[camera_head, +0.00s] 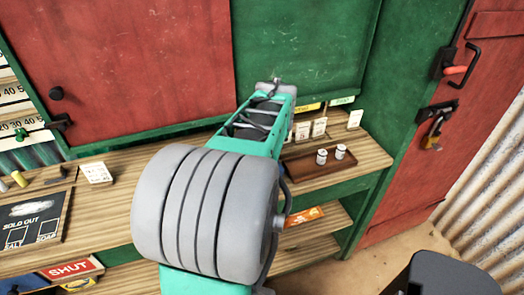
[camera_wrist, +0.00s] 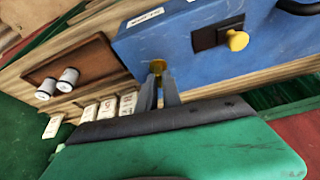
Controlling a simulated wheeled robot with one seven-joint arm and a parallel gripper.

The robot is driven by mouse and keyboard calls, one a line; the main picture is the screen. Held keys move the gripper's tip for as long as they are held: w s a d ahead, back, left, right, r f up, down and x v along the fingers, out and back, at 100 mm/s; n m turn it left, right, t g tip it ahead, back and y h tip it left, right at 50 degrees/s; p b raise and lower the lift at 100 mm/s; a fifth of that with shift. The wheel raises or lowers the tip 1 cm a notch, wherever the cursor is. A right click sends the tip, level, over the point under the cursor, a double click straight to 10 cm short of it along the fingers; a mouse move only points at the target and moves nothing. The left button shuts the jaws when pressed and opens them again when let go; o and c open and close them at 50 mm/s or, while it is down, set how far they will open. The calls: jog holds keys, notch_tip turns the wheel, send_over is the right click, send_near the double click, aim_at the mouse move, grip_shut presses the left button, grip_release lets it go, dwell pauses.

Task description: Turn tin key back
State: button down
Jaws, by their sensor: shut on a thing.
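The blue tin (camera_wrist: 215,35) fills the upper right of the wrist view, with a white label on its top left edge. A small brass-yellow key (camera_wrist: 157,66) sticks out low on its left face. My gripper (camera_wrist: 159,76) is shut on the key, with its two grey fingers at either side of it. The key's shape and turn angle are mostly hidden by the fingers. A yellow knob (camera_wrist: 237,41) on a dark plate sits farther right on the tin. In the head view my arm hides the tin and key.
A brown tray (camera_head: 318,160) with two small white pots (camera_head: 322,156) stands beside the tin on the wooden counter (camera_head: 105,210). Several white cards (camera_wrist: 107,108) stand close to my gripper. A red door (camera_head: 415,160) with a padlock (camera_head: 434,133) is at right.

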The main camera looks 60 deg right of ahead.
jog(key=shift+n, duration=0.8)
jog(key=shift+t, duration=0.3)
jog(key=c, duration=1.5)
grip_release()
jog(key=shift+y, duration=0.3)
jog(key=v, duration=0.7)
jog(key=shift+s+a+r, duration=0.1)
jog(key=shift+a+r, duration=0.05)
jog(key=shift+r, duration=0.2)
